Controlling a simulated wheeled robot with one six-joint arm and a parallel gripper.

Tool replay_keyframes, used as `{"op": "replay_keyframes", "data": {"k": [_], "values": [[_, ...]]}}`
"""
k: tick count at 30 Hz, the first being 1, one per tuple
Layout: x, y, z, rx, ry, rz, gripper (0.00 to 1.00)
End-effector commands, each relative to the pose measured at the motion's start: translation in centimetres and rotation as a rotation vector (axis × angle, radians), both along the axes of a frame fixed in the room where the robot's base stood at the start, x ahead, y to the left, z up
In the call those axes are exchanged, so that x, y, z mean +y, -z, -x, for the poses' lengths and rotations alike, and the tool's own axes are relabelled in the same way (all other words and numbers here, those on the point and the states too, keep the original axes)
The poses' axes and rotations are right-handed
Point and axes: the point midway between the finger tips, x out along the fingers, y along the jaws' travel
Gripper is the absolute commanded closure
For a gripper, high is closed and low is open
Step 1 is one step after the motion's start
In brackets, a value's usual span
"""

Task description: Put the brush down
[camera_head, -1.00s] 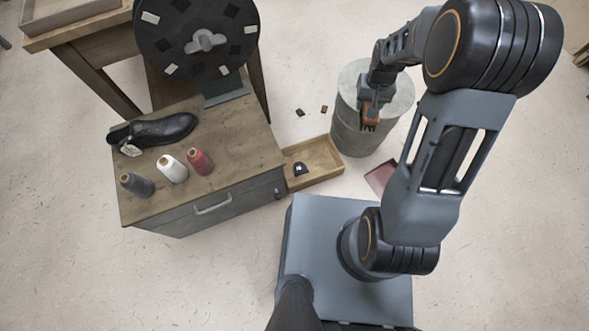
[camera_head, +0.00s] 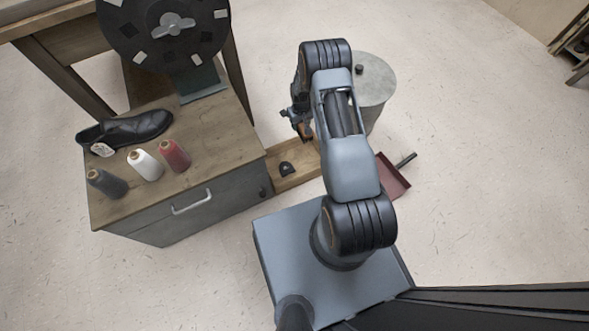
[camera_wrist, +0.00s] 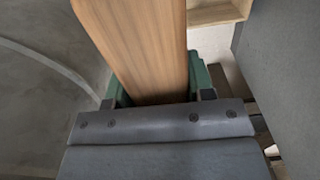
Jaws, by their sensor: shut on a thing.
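My gripper (camera_wrist: 160,98) is shut on the brush (camera_wrist: 140,45), whose light wooden body fills the upper middle of the wrist view between green finger pads. Its bristles are not visible there. In the head view my gripper (camera_head: 300,120) is left of the grey drum, near the far end of the wooden tray (camera_head: 300,178). The brush shows only as a small brown piece (camera_head: 306,131) beside my arm. It appears above the tray's far end; the gap below it cannot be judged.
A black piece (camera_head: 286,168) lies in the tray. The grey drum (camera_head: 378,88) has a small dark object (camera_head: 359,69) on top. A red dustpan (camera_head: 393,179) lies on the floor at right. A cabinet (camera_head: 205,150) with spools and a black shoe stands left.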

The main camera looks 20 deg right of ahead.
Motion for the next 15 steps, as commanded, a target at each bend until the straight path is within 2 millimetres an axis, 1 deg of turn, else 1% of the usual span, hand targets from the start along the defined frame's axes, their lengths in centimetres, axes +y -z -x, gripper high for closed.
{"op": "replay_keyframes", "data": {"k": [1, 3, 6, 9, 14, 15], "values": [[-0.7, 3.7, 0.2, 0.005, -0.004, -0.001, 0.82], [-1.5, 7.0, 0.4, 0.005, -0.012, -0.001, 0.82], [-2.3, 10.8, 0.9, 0.004, -0.023, -0.001, 0.82], [-3.0, 13.6, 1.3, 0.002, -0.031, 0.000, 0.82], [-3.5, 16.6, 1.9, 0.001, -0.039, 0.000, 0.82], [-3.6, 17.5, 2.0, 0.001, -0.040, 0.000, 0.82]]}}
